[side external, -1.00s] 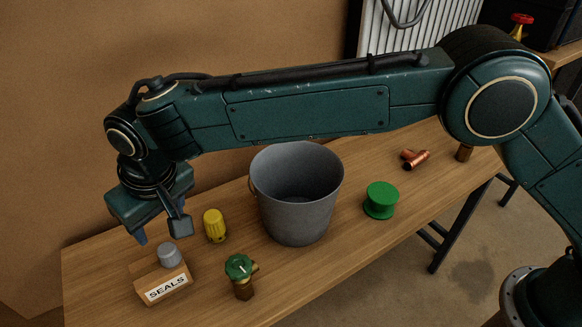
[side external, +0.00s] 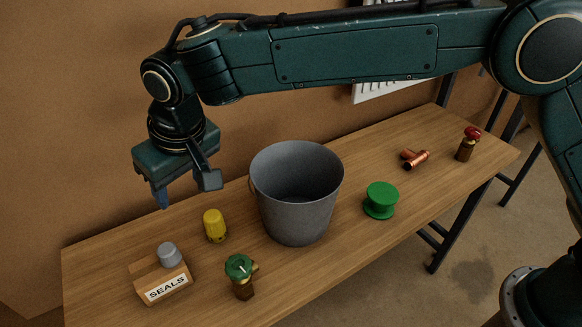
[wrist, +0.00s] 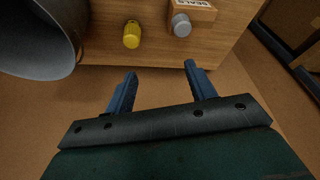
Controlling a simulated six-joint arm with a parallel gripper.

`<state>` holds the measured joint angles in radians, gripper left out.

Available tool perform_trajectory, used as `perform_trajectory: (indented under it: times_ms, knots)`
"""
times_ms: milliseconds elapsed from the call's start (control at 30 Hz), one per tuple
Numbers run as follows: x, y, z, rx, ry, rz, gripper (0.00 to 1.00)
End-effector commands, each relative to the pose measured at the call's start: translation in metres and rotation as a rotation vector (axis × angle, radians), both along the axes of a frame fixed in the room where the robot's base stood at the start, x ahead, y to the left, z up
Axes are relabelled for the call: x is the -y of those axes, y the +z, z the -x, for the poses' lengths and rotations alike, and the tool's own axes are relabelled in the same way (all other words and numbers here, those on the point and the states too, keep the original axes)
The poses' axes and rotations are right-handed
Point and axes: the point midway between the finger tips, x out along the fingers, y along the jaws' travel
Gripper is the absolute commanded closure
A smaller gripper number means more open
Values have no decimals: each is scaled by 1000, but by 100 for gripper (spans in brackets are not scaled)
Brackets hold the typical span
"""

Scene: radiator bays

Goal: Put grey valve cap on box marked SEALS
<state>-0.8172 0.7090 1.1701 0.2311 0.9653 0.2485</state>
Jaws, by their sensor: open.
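The grey valve cap (side external: 170,254) sits on top of the small wooden box marked SEALS (side external: 149,284), at the left end of the bench. In the wrist view the cap (wrist: 181,25) shows at the edge of the box (wrist: 196,9). My gripper (side external: 187,195) is open and empty. It hangs in the air above the back edge of the bench, up and apart from the cap. The wrist view shows its two blue fingers (wrist: 158,84) spread with nothing between them.
A yellow cap (side external: 214,225) stands right of the box, beside a grey bucket (side external: 297,215). A green-topped brass valve (side external: 240,276) stands in front. A green spool (side external: 381,200), copper fittings (side external: 415,159) and a red-topped valve (side external: 468,144) are farther right.

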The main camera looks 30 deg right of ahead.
Motion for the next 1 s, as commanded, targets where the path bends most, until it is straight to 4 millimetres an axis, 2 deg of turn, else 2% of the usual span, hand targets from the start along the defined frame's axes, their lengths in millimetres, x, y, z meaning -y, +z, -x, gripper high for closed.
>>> perform_trajectory:
  times_ms: [33,233,467,700,1000]
  knots:
    - [17,13,-3,5,-12,-5,45]
    - [84,56,-4,19,-53,-16,45]
    - [161,95,11,40,-99,-26,45]
    - [237,123,42,63,-149,-34,45]
    - [318,139,100,94,-209,-39,45]
